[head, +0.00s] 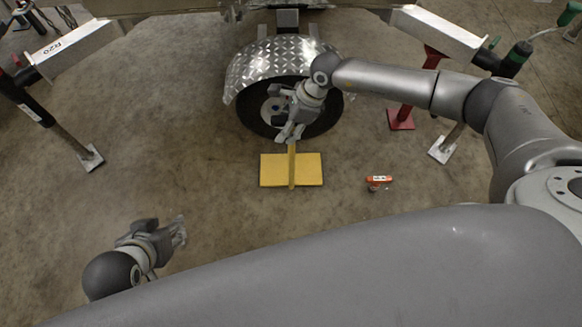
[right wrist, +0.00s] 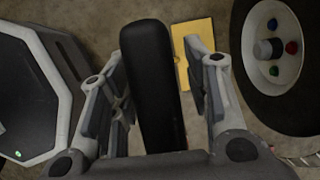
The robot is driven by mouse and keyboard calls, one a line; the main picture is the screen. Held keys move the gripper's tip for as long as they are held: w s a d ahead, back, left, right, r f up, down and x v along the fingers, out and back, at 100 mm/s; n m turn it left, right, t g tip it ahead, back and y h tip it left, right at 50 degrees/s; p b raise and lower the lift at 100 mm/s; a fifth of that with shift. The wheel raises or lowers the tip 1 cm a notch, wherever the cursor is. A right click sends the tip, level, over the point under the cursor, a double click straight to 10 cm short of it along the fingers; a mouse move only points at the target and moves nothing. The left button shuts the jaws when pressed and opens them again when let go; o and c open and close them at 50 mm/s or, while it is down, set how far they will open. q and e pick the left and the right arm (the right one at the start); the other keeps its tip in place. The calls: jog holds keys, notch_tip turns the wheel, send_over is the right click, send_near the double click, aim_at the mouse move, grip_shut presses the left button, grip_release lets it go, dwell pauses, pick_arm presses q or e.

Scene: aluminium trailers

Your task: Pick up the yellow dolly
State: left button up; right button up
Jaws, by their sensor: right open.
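The yellow dolly (head: 307,170) stands on the concrete floor in front of a trailer wheel. It has a flat yellow plate and a yellow upright handle. My right gripper (head: 290,134) is over the top of the handle and hides its upper end. In the right wrist view the yellow plate (right wrist: 190,38) shows beyond the fingers. A thick black bar (right wrist: 152,85), seemingly the handle's grip, stands between the two spread fingers, with visible gaps on both sides. My left gripper (head: 177,233) is low at the left, away from the dolly; its finger opening is unclear.
The trailer wheel (head: 323,121) under a shiny tread-plate fender (head: 262,62) is just behind the dolly. A small orange object (head: 378,180) lies right of it. A red stand (head: 401,117) and metal support legs (head: 90,157) stand at both sides.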

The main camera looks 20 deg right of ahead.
jog(key=shift+f, duration=0.15)
jog(key=shift+c, duration=0.4)
grip_shut()
jog(key=shift+w+a+r, duration=0.2)
jog(key=shift+w+r, duration=0.1)
jog(key=shift+r, duration=0.1)
